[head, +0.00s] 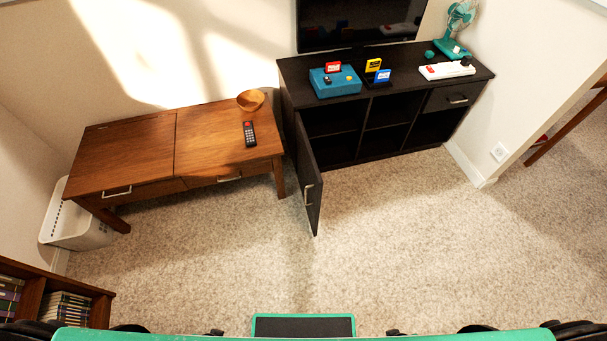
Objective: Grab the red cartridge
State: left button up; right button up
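A small red cartridge (333,67) with a pale label stands upright on the blue console (336,90) at the left end of the black cabinet's top. It seems seated in the console's top, though the view is too small to be sure. A yellow cartridge (373,65) and a blue cartridge (382,76) stand just to its right in a dark holder. Neither of my grippers shows in the head view. The red cartridge is across the floor from me, out of reach of anything visible.
The black cabinet (420,88) has its left door (308,180) swung open toward me. A wooden desk (130,150) with a bowl (251,100) and remote (249,133) stands left. A white console (447,70) and fan (459,25) are right. Carpet (400,240) is clear.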

aim_at(333, 67)
jog(key=i+l, duration=0.15)
jog(key=l, duration=0.2)
jog(key=i+l+u, duration=0.1)
jog(key=l, duration=0.2)
jog(key=i+l, duration=0.15)
jog(key=l, duration=0.2)
jog(key=i+l+u, duration=0.1)
jog(key=l, duration=0.25)
